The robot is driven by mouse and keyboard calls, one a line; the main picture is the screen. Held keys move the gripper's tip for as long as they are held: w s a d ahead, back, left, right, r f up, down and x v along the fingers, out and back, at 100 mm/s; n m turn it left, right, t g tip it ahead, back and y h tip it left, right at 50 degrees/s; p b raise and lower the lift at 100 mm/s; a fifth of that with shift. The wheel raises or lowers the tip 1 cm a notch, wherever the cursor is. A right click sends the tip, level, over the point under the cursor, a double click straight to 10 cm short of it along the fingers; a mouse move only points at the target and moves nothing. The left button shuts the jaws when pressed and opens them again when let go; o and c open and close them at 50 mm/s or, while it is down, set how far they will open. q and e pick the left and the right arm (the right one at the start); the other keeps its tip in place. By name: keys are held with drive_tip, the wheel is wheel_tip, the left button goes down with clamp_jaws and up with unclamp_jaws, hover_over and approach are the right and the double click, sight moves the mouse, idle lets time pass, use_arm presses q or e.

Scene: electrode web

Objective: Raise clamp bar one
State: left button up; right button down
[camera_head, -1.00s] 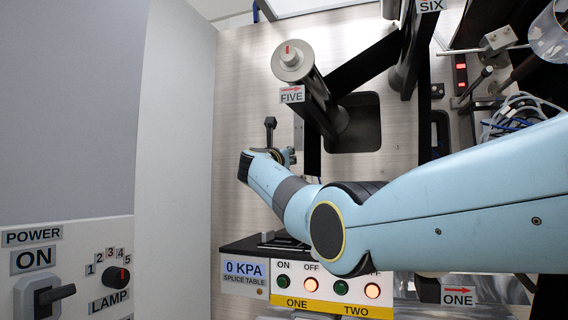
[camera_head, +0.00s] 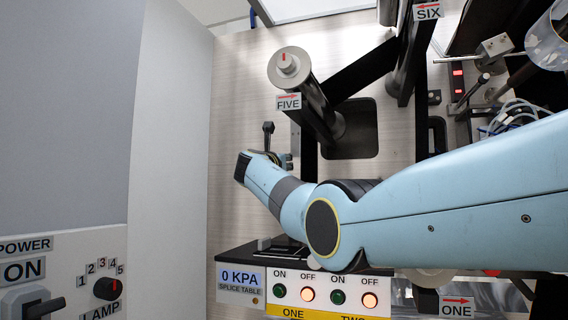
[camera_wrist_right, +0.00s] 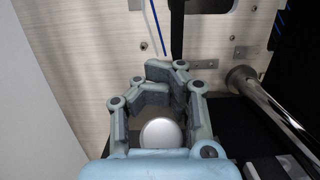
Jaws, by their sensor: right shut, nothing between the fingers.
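My right arm reaches in from the right in the head view, and its gripper (camera_head: 272,158) is partly hidden by its own wrist. In the wrist view the fingers of the right gripper (camera_wrist_right: 160,82) are folded together, shut and empty. A round silver disc (camera_wrist_right: 161,133) shows in the gap behind the fingertips; its depth is unclear. A small black upright handle (camera_head: 268,130) stands just beyond the gripper in the head view; I cannot tell if they touch. The splice table (camera_head: 254,251) is partly covered by my arm. I cannot clearly pick out clamp bar one. My left gripper is out of view.
Buttons labelled ONE and TWO sit on the front panel (camera_head: 330,292); both OFF lamps glow and the display (camera_head: 240,278) reads 0 KPA. Roller FIVE (camera_head: 318,105) stands behind the gripper. A shiny roller (camera_wrist_right: 268,105) lies right in the wrist view. A pale wall (camera_head: 170,130) bounds the left.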

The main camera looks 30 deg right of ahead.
idle(0.5)
drive_tip(key=c, duration=1)
unclamp_jaws()
drive_tip(key=v, duration=1.2)
drive_tip(key=shift+w, duration=0.1)
